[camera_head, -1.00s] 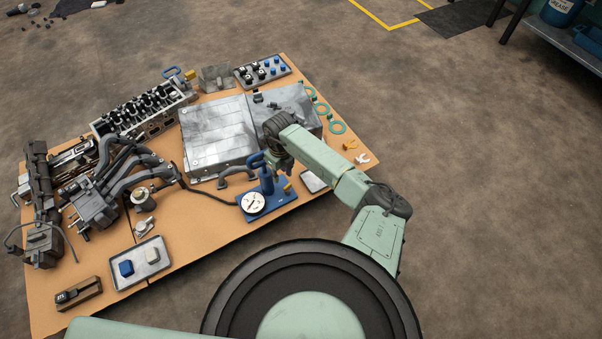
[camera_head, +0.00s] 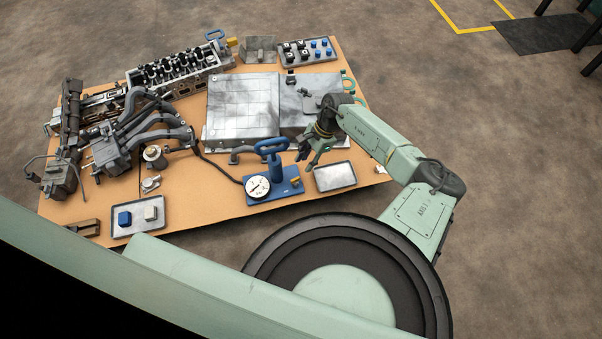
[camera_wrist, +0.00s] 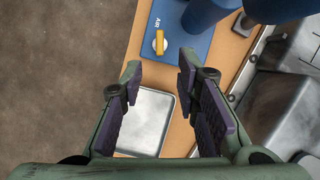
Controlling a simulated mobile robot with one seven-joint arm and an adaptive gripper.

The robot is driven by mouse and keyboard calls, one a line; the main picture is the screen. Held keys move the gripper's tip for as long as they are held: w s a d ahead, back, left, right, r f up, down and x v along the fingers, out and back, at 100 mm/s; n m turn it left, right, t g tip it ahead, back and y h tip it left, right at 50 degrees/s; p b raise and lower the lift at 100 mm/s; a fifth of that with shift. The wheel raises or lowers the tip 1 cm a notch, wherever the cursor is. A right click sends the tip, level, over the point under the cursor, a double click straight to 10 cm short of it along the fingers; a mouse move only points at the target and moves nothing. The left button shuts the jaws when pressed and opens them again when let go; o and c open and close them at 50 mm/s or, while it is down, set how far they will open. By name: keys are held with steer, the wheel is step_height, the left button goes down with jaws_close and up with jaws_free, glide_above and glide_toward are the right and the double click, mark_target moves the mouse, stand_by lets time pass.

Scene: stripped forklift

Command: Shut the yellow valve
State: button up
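The yellow valve (camera_wrist: 160,42) is a small yellow lever on a blue plate (camera_wrist: 192,45) marked "AIR" in the wrist view. The lever lies roughly in line with the plate's lettering. In the head view the valve (camera_head: 295,181) shows as a small yellow spot at the right end of the blue base, beside the blue pump (camera_head: 274,168) and white gauge (camera_head: 257,187). My gripper (camera_wrist: 160,75) is open and empty, its fingers wide apart; the valve appears beyond and between the fingertips. In the head view my gripper (camera_head: 308,160) hangs to the upper right of the valve, apart from it.
An empty metal tray (camera_head: 336,176) lies right of the blue base and shows below the fingertips in the wrist view (camera_wrist: 148,118). Metal plates (camera_head: 243,105), hoses and engine parts fill the table's back and left. A smaller tray (camera_head: 139,228) holds two blocks.

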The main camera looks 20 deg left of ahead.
mark_target(297, 178)
steer(key=x, duration=0.8)
steer(key=shift+f, duration=0.15)
steer(key=shift+c, duration=0.5)
jaws_close()
